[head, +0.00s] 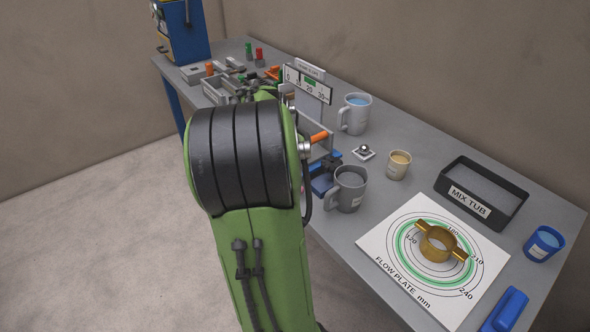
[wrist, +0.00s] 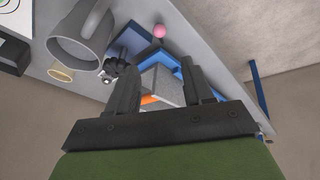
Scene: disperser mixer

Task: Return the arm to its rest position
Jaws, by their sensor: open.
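My arm (head: 255,240), green with a black ribbed cover, rises in the head view and reaches over the near edge of the bench. It hides most of my gripper in that view. In the wrist view my gripper (wrist: 163,78) is open, its two dark fingers apart with nothing clamped between them. A grey block with an orange part (wrist: 162,86) shows beyond and between the fingers. A blue fixture (wrist: 135,42) with a dark knob and a pink ball (wrist: 159,31) lies beyond the fingertips.
Open floor lies left.

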